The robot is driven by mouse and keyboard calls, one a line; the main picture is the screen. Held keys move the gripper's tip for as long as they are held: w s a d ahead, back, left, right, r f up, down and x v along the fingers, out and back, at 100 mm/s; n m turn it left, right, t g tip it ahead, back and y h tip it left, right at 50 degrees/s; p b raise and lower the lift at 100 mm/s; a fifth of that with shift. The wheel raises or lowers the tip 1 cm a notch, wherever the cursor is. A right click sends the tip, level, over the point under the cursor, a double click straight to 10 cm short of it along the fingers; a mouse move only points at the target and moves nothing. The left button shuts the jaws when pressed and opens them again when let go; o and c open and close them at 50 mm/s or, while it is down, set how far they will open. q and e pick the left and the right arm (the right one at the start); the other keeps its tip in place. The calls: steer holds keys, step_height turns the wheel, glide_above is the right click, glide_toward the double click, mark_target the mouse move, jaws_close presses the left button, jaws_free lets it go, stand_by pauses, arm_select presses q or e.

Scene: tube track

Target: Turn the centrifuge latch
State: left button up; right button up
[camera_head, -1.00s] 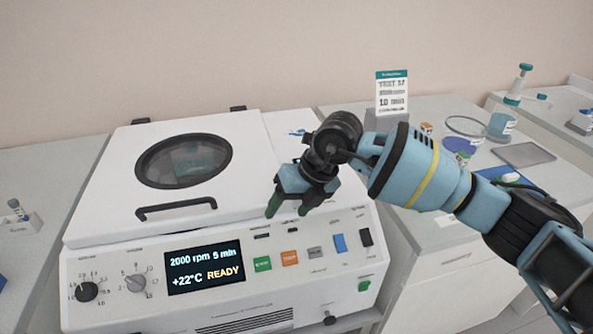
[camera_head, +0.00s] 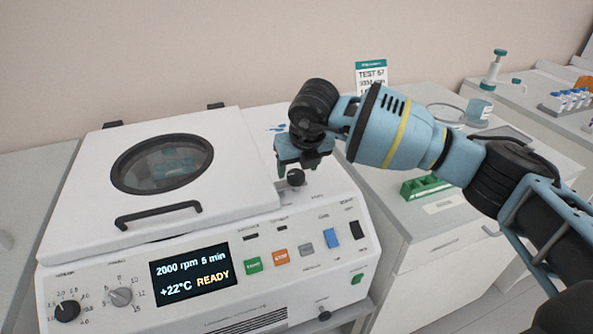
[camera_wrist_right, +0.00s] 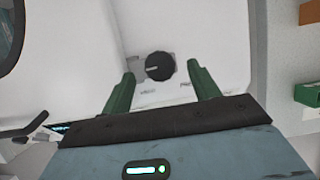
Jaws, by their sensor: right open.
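The white centrifuge (camera_head: 190,262) stands on the bench with its lid (camera_head: 232,155) closed. Its display reads 2000 rpm, 5 min, +22°C, READY. A small black round knob, the latch (camera_head: 296,178), sits on the top surface to the right of the lid. My right gripper (camera_head: 304,170) is just above and behind the latch, pointing down. In the right wrist view the latch (camera_wrist_right: 159,66) lies just beyond and between the two green fingertips (camera_wrist_right: 161,78). The fingers are apart and hold nothing. My left gripper is not in view.
A black lid handle (camera_head: 158,215) is left of the latch. Front buttons and dials, such as the green button (camera_head: 253,265), line the sloped panel. A green rack (camera_head: 426,187) is on the right bench, and a sign (camera_head: 371,74) stands behind my right arm.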

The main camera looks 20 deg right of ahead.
steer(key=shift+x, duration=1.25)
steer(key=shift+c, duration=0.7)
steer(key=c, duration=0.8)
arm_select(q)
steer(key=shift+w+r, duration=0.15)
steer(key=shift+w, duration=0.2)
arm_select(e)
steer(key=shift+c, duration=0.2)
